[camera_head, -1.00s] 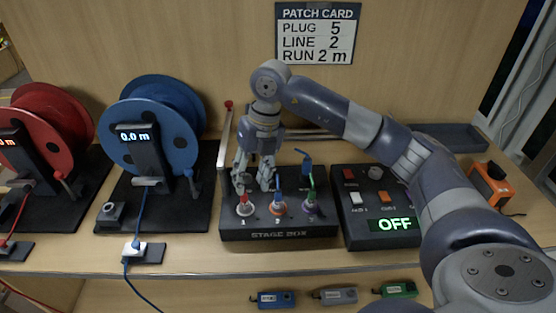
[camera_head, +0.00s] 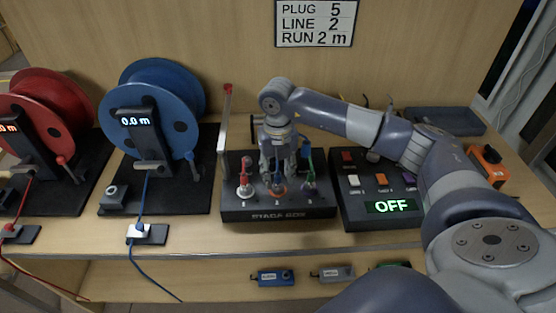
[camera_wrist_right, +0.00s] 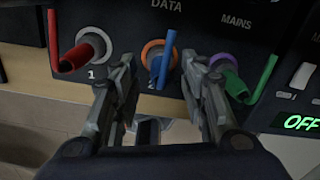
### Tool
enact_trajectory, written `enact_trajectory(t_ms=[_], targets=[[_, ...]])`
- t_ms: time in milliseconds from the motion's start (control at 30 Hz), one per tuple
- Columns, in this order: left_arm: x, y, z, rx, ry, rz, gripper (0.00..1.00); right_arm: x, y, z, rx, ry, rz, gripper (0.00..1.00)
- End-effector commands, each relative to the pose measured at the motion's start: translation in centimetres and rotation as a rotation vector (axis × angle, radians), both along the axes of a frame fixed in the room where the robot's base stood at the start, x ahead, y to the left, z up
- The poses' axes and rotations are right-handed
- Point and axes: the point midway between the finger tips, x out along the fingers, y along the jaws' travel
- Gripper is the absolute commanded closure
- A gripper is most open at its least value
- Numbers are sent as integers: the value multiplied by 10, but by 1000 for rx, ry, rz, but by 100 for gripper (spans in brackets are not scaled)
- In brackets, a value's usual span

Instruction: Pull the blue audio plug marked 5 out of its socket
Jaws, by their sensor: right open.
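A blue plug (camera_wrist_right: 165,60) sits in the orange-ringed socket marked 2 of the black stage box (camera_head: 270,213); no 5 is readable on it. My right gripper (camera_wrist_right: 162,68) is open, its fingers on either side of the blue plug and apart from it in the right wrist view. In the head view the right gripper (camera_head: 274,178) is over the middle socket and hides most of the plug. Another blue piece (camera_head: 305,149) stands at the rear right of the box. My left gripper is not in view.
A red plug (camera_wrist_right: 77,56) in socket 1 and a green plug (camera_wrist_right: 236,85) in a purple-ringed socket flank the blue one. A control box (camera_head: 385,205) showing OFF stands to the right. A blue cable reel (camera_head: 150,90) stands to the left. A patch card (camera_head: 315,22) reads plug 5, line 2.

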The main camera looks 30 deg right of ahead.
Motion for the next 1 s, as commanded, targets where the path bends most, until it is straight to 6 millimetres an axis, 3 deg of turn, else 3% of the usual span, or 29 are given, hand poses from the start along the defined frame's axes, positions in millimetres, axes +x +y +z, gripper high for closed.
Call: enact_trajectory(t_ms=[367, 567, 667, 700, 767, 1000], targets=[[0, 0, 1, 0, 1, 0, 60, 0, 0, -7, 1, 0, 1, 60], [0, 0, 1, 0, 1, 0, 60, 0, 0, -6, 1, 0, 0, 100], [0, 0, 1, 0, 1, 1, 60, 0, 0, -6, 1, 0, 0, 100], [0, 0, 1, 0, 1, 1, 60, 0, 0, -6, 1, 0, 0, 90], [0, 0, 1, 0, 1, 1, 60, 0, 0, -6, 1, 0, 0, 100], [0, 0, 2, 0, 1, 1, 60, 0, 0, -5, 1, 0, 0, 100]])
